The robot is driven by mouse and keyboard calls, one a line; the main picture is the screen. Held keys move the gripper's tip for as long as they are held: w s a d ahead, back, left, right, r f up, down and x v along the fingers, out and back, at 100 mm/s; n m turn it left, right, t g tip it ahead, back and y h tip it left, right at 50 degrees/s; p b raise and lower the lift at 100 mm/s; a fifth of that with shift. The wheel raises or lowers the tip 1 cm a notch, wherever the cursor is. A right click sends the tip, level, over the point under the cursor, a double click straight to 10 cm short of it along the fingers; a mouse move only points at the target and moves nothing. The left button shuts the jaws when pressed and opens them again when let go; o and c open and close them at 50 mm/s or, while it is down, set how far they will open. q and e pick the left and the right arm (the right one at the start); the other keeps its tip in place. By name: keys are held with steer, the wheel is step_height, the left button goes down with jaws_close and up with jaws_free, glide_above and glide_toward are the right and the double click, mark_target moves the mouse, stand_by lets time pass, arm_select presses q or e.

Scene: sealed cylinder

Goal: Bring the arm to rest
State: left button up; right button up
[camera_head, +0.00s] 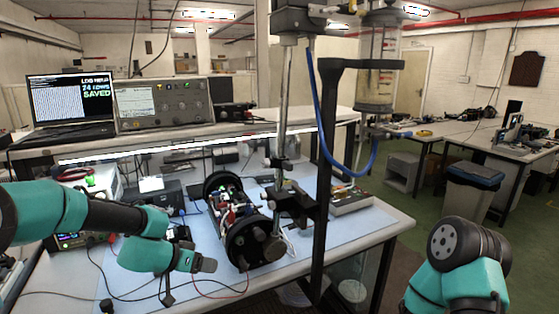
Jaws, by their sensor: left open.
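My left arm, teal and black, reaches in from the left over the bench. My left gripper (193,252) is open at the end of it, low over the blue mat and left of the cylinder assembly. It holds nothing that I can see, though its fingers are small and partly hidden. The cylinder assembly (247,240) has black round end caps with exposed electronics between them. It lies on the mat beside a metal stand. My right arm (455,260) shows at the bottom right as a teal and black joint. Its gripper is out of view.
A vertical post (322,190) and a clear tube (377,70) with a blue hose (335,160) rise right of the cylinder assembly. Loose cables cross the mat (345,235) near my left gripper. A laptop (70,98) reading "SAVED" and an instrument (163,104) stand on the shelf.

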arm_select(q)
steer(key=s+f+n+g+y, duration=0.1)
steer(key=s+f+n, duration=0.1)
steer(key=s+f, duration=0.5)
steer(key=s+a+f+n+g+y, duration=0.1)
steer(key=s+f, duration=0.7)
steer(key=f, duration=0.8)
steer(key=s+f+n+g+y, duration=0.3)
steer(key=s+f, duration=0.5)
steer(key=f, duration=0.3)
steer(key=shift+a+f+n, duration=0.15)
steer(key=shift+a+n, duration=0.15)
steer(key=shift+n, duration=0.3)
